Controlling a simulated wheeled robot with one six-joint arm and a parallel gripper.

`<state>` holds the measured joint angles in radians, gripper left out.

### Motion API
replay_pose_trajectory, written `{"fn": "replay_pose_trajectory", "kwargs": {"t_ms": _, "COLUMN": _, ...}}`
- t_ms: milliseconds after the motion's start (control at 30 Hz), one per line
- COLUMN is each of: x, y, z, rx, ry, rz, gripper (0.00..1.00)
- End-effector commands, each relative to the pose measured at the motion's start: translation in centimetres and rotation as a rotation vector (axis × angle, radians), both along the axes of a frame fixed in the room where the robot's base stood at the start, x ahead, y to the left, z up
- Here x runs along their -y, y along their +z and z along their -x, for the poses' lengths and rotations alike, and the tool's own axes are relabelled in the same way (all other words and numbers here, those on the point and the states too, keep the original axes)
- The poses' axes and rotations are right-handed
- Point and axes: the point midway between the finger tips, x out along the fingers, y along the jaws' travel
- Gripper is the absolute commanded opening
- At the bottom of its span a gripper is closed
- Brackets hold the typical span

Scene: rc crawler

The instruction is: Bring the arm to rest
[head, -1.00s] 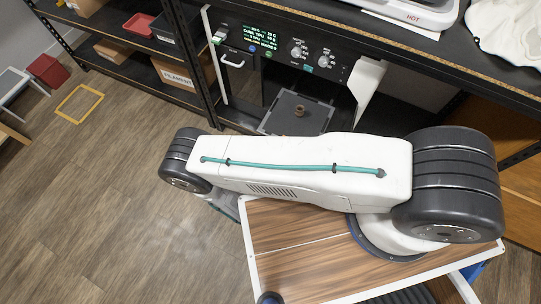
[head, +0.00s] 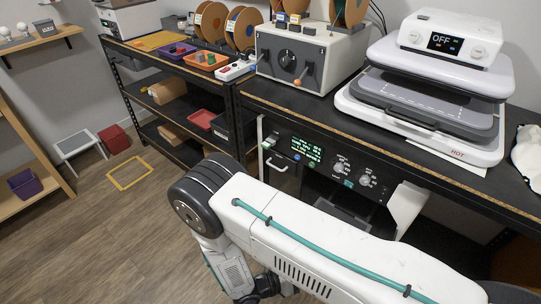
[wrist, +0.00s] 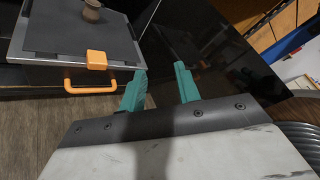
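My gripper (wrist: 161,84) shows in the wrist view with two teal fingers standing apart. It is open, with nothing between the fingers. It is in front of a dark glossy panel and to the right of a grey plate (wrist: 60,40) with an orange handle (wrist: 90,88). In the head view my white arm, with its teal cable, stretches across the lower right. My gripper's fingers cannot be seen in that view.
A small brown round piece (wrist: 92,11) stands on the plate. A printer with a lit display (head: 306,149) sits under the black bench. A heat press (head: 425,100) reading OFF stands on the bench. A yellow floor frame (head: 129,173) lies on open wooden floor at left.

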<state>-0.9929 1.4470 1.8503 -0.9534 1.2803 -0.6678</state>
Motion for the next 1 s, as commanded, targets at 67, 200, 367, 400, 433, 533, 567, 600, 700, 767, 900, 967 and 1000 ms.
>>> {"fn": "replay_pose_trajectory", "kwargs": {"t_ms": 67, "x": -0.5, "y": 3.9, "z": -0.8, "rx": 0.097, "ry": -0.118, "rz": -0.067, "gripper": 0.33}}
{"fn": "replay_pose_trajectory", "kwargs": {"t_ms": 200, "x": -0.7, "y": 10.0, "z": -1.5, "rx": 0.259, "ry": -0.326, "rz": -0.165, "gripper": 0.33}}
{"fn": "replay_pose_trajectory", "kwargs": {"t_ms": 367, "x": -0.2, "y": 16.7, "z": -2.0, "rx": 0.433, "ry": -0.559, "rz": -0.263, "gripper": 0.33}}
{"fn": "replay_pose_trajectory", "kwargs": {"t_ms": 400, "x": 0.0, "y": 18.4, "z": -2.1, "rx": 0.475, "ry": -0.617, "rz": -0.286, "gripper": 0.33}}
{"fn": "replay_pose_trajectory", "kwargs": {"t_ms": 433, "x": 0.2, "y": 19.5, "z": -2.1, "rx": 0.507, "ry": -0.661, "rz": -0.303, "gripper": 0.33}}
{"fn": "replay_pose_trajectory", "kwargs": {"t_ms": 533, "x": 0.9, "y": 23.4, "z": -2.0, "rx": 0.606, "ry": -0.805, "rz": -0.355, "gripper": 0.33}}
{"fn": "replay_pose_trajectory", "kwargs": {"t_ms": 567, "x": 1.2, "y": 24.6, "z": -1.9, "rx": 0.635, "ry": -0.848, "rz": -0.37, "gripper": 0.33}}
{"fn": "replay_pose_trajectory", "kwargs": {"t_ms": 600, "x": 1.6, "y": 26.1, "z": -1.8, "rx": 0.673, "ry": -0.904, "rz": -0.39, "gripper": 0.33}}
{"fn": "replay_pose_trajectory", "kwargs": {"t_ms": 700, "x": 2.6, "y": 29.6, "z": -1.3, "rx": 0.766, "ry": -1.046, "rz": -0.436, "gripper": 0.33}}
{"fn": "replay_pose_trajectory", "kwargs": {"t_ms": 767, "x": 3.3, "y": 31.6, "z": -0.9, "rx": 0.818, "ry": -1.13, "rz": -0.462, "gripper": 0.33}}
{"fn": "replay_pose_trajectory", "kwargs": {"t_ms": 900, "x": 4.9, "y": 36.0, "z": 0.2, "rx": 0.935, "ry": -1.321, "rz": -0.523, "gripper": 0.33}}
{"fn": "replay_pose_trajectory", "kwargs": {"t_ms": 967, "x": 5.6, "y": 37.7, "z": 0.9, "rx": 0.982, "ry": -1.402, "rz": -0.549, "gripper": 0.33}}
{"fn": "replay_pose_trajectory", "kwargs": {"t_ms": 1000, "x": 6.0, "y": 38.8, "z": 1.3, "rx": 1.014, "ry": -1.455, "rz": -0.568, "gripper": 0.33}}
